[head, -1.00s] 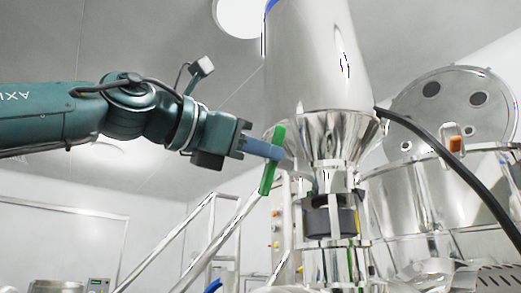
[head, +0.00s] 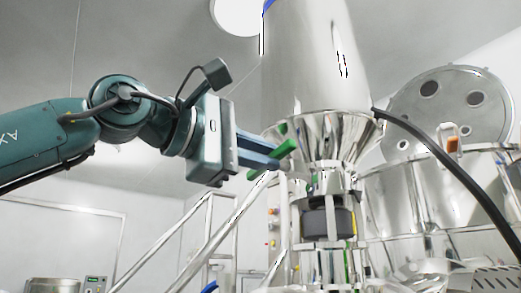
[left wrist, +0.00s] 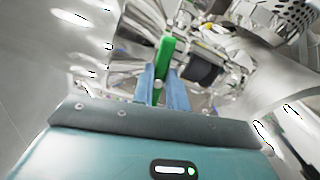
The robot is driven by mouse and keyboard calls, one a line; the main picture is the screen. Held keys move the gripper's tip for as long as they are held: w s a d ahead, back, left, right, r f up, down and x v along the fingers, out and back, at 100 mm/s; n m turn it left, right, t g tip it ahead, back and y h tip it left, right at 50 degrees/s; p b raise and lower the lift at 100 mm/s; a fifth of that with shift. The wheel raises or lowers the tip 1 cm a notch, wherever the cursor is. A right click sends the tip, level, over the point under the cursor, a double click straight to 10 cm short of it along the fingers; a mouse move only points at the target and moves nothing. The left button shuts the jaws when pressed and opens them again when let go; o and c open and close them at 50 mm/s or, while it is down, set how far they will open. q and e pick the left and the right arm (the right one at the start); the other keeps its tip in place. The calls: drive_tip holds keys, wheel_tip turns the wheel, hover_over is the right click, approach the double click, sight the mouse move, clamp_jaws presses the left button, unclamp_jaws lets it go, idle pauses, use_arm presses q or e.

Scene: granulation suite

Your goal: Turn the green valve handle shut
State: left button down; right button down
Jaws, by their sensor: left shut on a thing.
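The green valve handle (head: 284,150) is on the left side of the steel valve under the tall cylinder. In the head view it lies tilted, with a lower green part (head: 255,174) showing below the fingers. My left gripper (head: 272,157) comes in from the left, its blue fingers shut on the handle. In the left wrist view the handle (left wrist: 163,62) stands between the two blue fingers (left wrist: 162,88), and its upper end sticks out past them. The fingers hide the handle's middle in the head view. My right gripper is not in view.
A shiny steel cylinder with a cone (head: 318,60) stands above the valve. A black hose (head: 440,150) runs down to the right, in front of a steel vessel (head: 405,220) with a raised round lid (head: 450,105). Metal stair rails (head: 215,225) stand below my left arm.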

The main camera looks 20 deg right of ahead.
use_arm(q)
drive_tip(key=shift+m, duration=1.1)
drive_tip(key=c, duration=1.4)
unclamp_jaws()
drive_tip(key=shift+f, duration=0.1)
drive_tip(key=shift+a, duration=0.1)
drive_tip(key=b+v, duration=0.3)
drive_tip(key=v, duration=1)
drive_tip(key=shift+b, duration=0.4)
